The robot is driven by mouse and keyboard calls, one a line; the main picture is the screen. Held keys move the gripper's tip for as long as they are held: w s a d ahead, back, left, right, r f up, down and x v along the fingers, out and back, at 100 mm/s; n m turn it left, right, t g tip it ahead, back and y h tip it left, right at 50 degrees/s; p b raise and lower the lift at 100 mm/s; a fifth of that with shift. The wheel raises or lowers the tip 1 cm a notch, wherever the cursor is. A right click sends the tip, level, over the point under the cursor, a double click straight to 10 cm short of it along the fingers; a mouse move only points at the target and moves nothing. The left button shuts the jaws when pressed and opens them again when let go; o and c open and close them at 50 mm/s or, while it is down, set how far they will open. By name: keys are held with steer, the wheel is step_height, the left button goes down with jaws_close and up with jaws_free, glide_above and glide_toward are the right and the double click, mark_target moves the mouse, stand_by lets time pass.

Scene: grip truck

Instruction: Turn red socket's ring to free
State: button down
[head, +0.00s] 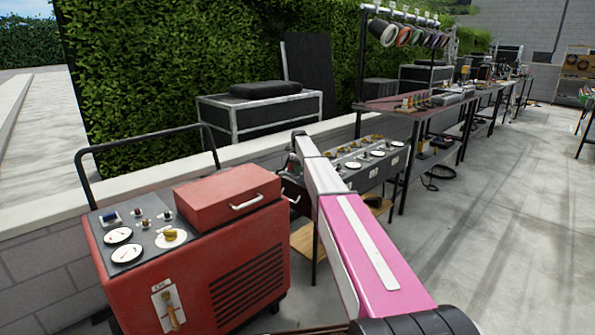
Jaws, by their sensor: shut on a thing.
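My arm (365,250) reaches from the bottom right toward the left end of a grey panel bench (372,184). Its far end bends down at a dark wrist part (293,162). My gripper's fingers are not visible; the arm and its far end hide that spot. The bench top carries several white round dials (353,165) and small brass-coloured fittings (376,137). I cannot pick out a red socket or its ring; my arm covers the left part of the panel.
A red wheeled cart (215,255) with a black push bar, dials and a red drawer box (228,195) stands at left front. A black case (260,110) lies behind the low wall. Work tables (425,112) run off to the right. The concrete floor (500,230) at right is clear.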

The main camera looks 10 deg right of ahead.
steer(key=d+n, duration=0.1)
steer(key=n, duration=0.1)
steer(key=w+d+n, duration=0.1)
steer(key=n, duration=0.1)
steer(key=shift+w, duration=0.2)
steer(key=shift+w+d+n, duration=0.25)
steer(key=shift+w+n, duration=0.1)
steer(key=shift+n, duration=0.6)
steer(key=shift+w+d+n, duration=0.25)
steer(key=shift+w+n, duration=0.1)
steer(key=shift+n, duration=0.6)
steer(key=c, duration=1.1)
jaws_free()
steer(key=shift+o, duration=0.2)
step_height(320, 180, up, 11)
